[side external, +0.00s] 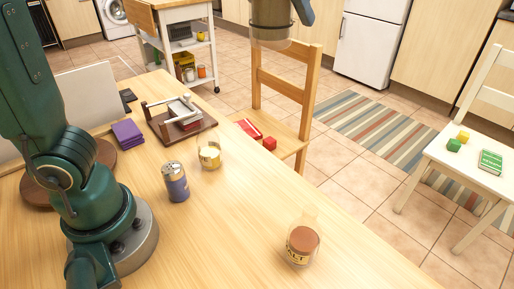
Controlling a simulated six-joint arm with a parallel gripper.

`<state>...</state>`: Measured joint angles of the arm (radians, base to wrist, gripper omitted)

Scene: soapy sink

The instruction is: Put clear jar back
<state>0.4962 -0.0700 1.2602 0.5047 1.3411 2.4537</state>
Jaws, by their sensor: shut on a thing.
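A clear jar (270,36) with a grey-brown inside is high up at the top edge, its upper part cut off by the frame. A blue-grey part of my gripper (302,11) shows against its right side; the rest of the gripper is out of view. My gripper is shut on this jar and holds it well above the table. Another see-through jar (301,257) with a brown top and a label reading "ALT" stands upright near the table's front right edge. A clear glass vessel (210,155) with a gold band stands further back on the table.
A blue shaker (175,182) with a metal top stands left of the gold-banded glass. Purple folded cloths (128,134) and a wooden press (181,117) are at the back left. A wooden chair (285,85) is against the far edge. The table's middle is clear.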

